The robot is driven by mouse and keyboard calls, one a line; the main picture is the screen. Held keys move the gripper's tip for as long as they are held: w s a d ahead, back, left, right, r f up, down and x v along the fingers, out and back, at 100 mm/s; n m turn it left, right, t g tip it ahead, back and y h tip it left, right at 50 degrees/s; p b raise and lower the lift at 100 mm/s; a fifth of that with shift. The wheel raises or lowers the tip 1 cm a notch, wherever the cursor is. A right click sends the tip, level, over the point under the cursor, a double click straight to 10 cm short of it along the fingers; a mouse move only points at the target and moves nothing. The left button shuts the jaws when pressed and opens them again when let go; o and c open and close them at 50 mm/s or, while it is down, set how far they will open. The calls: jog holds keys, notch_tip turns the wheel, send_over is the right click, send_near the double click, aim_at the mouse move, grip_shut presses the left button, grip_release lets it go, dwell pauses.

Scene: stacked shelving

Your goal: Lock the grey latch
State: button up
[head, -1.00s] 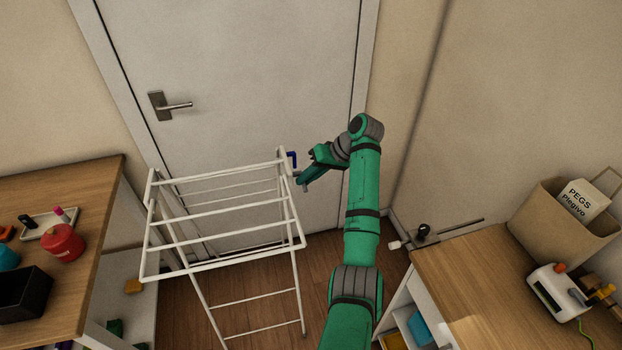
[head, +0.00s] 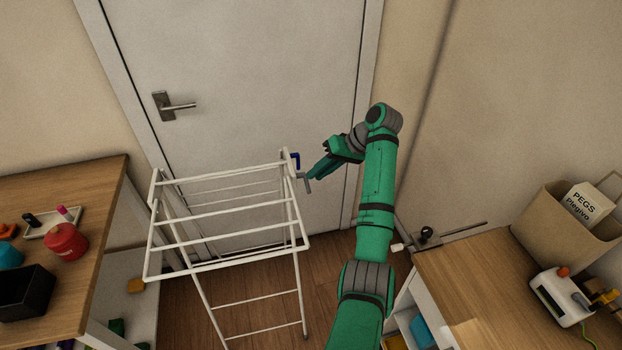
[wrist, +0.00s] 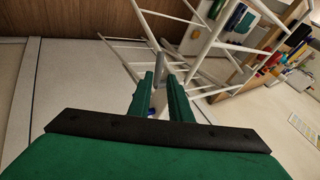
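The grey latch (head: 306,184) is a small grey piece at the right side of the white drying rack (head: 226,266), beside a blue part (head: 296,160). My gripper (head: 313,174) is just right of the latch, pointing left and down at it. In the wrist view my gripper (wrist: 161,76) shows two green fingers standing apart, with a gap between their tips. A grey upright piece (wrist: 168,50), seemingly the latch, stands just beyond the tips. A bit of blue shows low between the fingers. I cannot tell whether a finger touches the latch.
A closed door (head: 240,90) with a metal handle (head: 175,106) stands behind the rack. A wooden-topped shelf (head: 90,190) is at left and a wooden-topped cabinet (head: 465,285) at right. Clear wooden floor (head: 325,260) lies between the rack and cabinet.

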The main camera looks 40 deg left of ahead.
jog(key=shift+v, duration=2.75)
